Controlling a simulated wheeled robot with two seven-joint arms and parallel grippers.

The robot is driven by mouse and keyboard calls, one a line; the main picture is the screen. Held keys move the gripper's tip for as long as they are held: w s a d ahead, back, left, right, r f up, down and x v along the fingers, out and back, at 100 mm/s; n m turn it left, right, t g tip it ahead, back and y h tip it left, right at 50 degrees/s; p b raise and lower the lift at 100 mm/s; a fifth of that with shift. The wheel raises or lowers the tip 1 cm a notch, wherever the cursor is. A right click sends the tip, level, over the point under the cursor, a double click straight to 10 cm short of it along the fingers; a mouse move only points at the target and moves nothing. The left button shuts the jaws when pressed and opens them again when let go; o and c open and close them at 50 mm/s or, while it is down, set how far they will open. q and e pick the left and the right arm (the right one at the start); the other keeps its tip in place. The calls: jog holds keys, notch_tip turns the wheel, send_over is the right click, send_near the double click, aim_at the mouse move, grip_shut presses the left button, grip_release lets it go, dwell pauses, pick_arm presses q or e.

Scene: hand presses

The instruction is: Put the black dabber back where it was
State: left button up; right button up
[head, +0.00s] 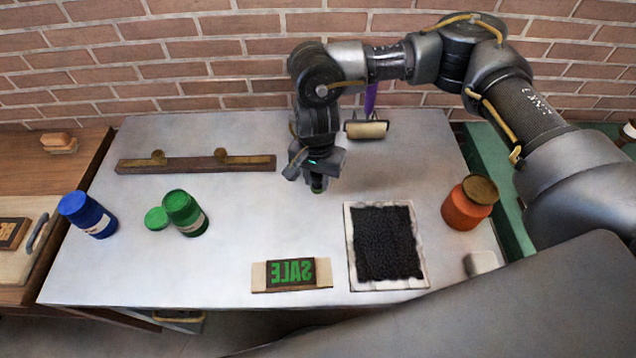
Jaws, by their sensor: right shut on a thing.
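My right gripper (317,176) is above the middle of the pale table, pointing down. It is shut on the black dabber (318,187), of which only a small dark lower end with a greenish tint shows below the jaws. The jaws hide the rest of it. Whether its end touches the table I cannot tell. A dark wooden rack (190,165) with two round tan knobs lies at the back left, apart from the gripper. My left gripper is not in view.
A cream roller (366,129) is behind my gripper. In front are a black ink slab (386,243) and a SALE block (292,273) with green mirrored letters. An open green jar (185,213), its lid (157,219) and a blue jar (88,214) stand left; an orange jar (469,203) right.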

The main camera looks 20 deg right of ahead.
aim_at(317, 186)
notch_tip(317, 186, down, 3)
jog(key=shift+w+p, duration=0.15)
jog(key=shift+p, duration=0.6)
jog(key=shift+f, duration=0.3)
jog(key=shift+f+b, duration=0.25)
jog(key=shift+b, duration=0.1)
jog(key=o, duration=0.9)
jog(key=shift+r, duration=0.1)
